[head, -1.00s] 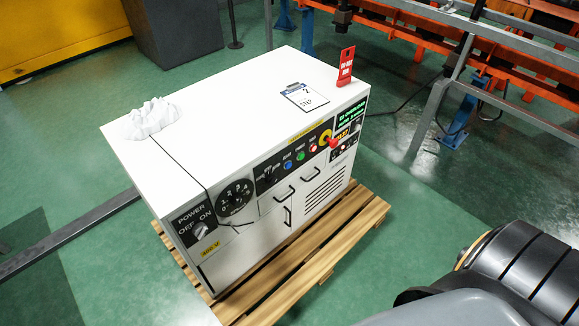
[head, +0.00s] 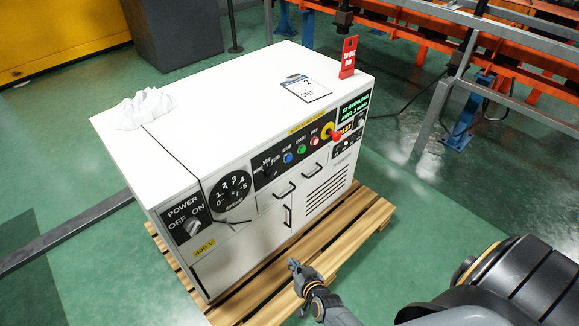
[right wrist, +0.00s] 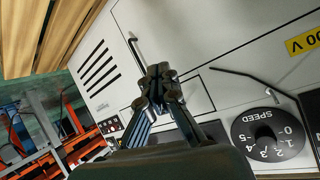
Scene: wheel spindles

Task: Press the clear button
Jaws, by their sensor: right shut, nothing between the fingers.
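A white control cabinet (head: 240,95) has a black button panel on its front. A blue button (head: 288,158), a green button (head: 302,149) and a red button (head: 315,141) sit in a row there. Their small labels are too blurred to read surely, so I cannot tell which says clear. My right gripper (head: 294,264) is shut and empty, in front of and below the panel, apart from the buttons. In the right wrist view its closed fingertips (right wrist: 161,72) show before the cabinet front. My left gripper is out of view.
A speed dial (head: 231,190) and power switch (head: 192,226) are left. Handles (head: 284,190) stick out below the panel. A wooden pallet (head: 345,243) juts out under the cabinet.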

